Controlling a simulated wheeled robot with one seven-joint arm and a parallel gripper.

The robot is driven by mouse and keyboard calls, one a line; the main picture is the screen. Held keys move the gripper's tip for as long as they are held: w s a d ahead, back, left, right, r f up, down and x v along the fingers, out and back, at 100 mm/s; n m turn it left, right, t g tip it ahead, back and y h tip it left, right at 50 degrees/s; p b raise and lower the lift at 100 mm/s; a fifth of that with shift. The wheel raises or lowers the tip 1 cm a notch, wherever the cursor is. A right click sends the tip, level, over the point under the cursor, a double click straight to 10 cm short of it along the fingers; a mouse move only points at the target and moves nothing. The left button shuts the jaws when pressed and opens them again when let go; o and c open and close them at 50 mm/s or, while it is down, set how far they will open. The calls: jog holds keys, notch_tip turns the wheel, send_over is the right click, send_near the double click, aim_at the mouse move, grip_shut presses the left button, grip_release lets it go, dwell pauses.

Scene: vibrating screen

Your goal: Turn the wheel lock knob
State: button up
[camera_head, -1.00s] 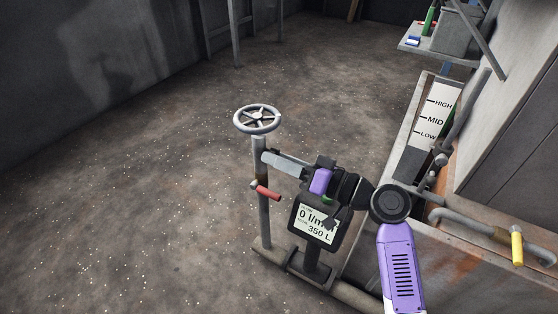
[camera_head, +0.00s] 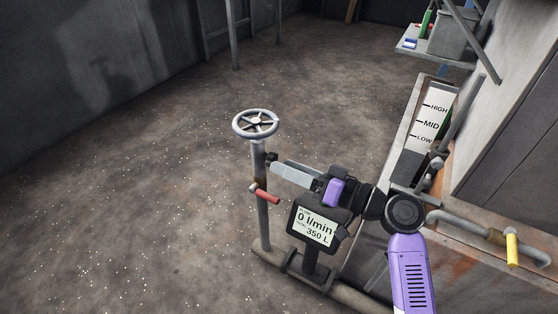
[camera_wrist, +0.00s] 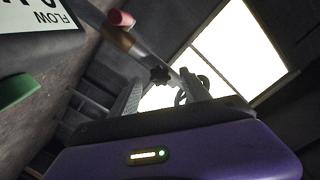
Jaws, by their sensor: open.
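The handwheel (camera_head: 256,124) is grey and round with spokes, on top of an upright post (camera_head: 263,220). A small black lock knob (camera_head: 271,159) sits on the post just below the wheel. In the wrist view the knob (camera_wrist: 159,75) is dark and star-shaped, between and beyond the fingertips. The wheel (camera_wrist: 181,98) shows partly there, behind a finger. My gripper (camera_head: 276,169) is open and empty, close to the knob on its right side. In the wrist view its fingers (camera_wrist: 161,88) stand on either side of the knob. I cannot tell whether they touch it.
A red-handled valve (camera_head: 267,196) sticks out of the post below my gripper. A flow display (camera_head: 316,228) stands below my gripper. A yellow-handled valve (camera_head: 513,250) and a level gauge (camera_head: 430,122) are at the right. The floor (camera_head: 130,210) left of the post is clear.

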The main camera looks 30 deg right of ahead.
jog(key=shift+p+v, duration=0.5)
jog(key=shift+v, duration=1.8)
